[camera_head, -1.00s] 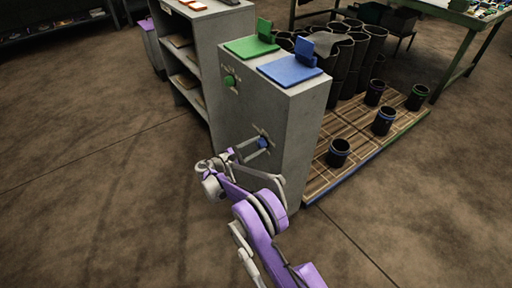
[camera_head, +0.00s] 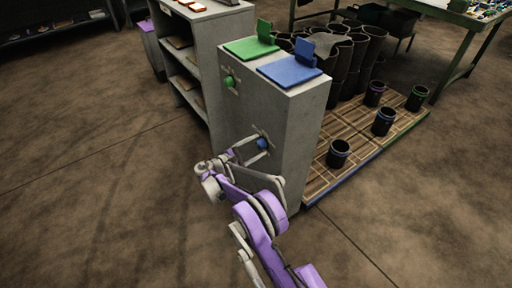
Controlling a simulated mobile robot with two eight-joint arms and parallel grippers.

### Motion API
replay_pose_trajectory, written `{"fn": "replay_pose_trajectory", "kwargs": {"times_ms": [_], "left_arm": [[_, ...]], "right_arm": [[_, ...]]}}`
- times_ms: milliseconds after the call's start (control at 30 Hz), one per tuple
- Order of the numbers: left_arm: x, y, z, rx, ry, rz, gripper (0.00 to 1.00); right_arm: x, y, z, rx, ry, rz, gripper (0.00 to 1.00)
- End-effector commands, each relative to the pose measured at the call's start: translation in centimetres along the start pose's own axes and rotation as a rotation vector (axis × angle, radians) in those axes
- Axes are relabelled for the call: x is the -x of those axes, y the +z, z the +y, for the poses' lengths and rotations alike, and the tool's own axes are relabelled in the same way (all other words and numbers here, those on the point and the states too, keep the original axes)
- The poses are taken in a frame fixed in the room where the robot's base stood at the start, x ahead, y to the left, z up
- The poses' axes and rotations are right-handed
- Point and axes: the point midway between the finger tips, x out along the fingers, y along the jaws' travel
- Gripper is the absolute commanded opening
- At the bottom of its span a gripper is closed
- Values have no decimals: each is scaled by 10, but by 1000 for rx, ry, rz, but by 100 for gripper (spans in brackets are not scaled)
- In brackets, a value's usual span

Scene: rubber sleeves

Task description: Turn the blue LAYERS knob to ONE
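The blue knob (camera_head: 262,144) sits on the side face of a grey cabinet (camera_head: 306,130), below the blue plate (camera_head: 290,70). The marks around it are too small to read, so I cannot tell its setting. My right gripper (camera_head: 261,146) is at the knob, its two pale fingers on either side of it. Whether both fingers press on the knob is too small to tell. A green knob (camera_head: 229,83) is higher on the same face, below the green plate (camera_head: 250,47). My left gripper is not in view.
A slatted pallet (camera_head: 345,179) with black sleeves, several banded in blue, green or purple, lies right of the cabinet. A grey shelf (camera_head: 205,45) stands behind on the left. A green table (camera_head: 462,40) is at the back right. The floor at left is clear.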

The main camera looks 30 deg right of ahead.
Motion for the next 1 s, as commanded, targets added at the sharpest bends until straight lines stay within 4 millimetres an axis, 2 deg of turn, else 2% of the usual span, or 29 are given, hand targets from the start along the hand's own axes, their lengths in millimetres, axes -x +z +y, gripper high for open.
{"fn": "replay_pose_trajectory", "kwargs": {"times_ms": [167, 267, 600, 700, 833, 1000], "left_arm": [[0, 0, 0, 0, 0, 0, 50], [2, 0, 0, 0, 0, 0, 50], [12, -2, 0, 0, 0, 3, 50], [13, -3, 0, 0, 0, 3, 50], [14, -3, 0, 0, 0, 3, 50], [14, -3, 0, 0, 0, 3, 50]], "right_arm": [[2, 0, 0, 0, 0, 0, 80], [13, 0, 1, 0, 2, 2, 80], [79, 0, 1, 0, 2, 3, 80], [94, 0, 1, 0, 1, 1, 80], [105, 0, 0, 0, 1, 1, 80], [108, 0, 0, 0, 0, -1, 80]]}}
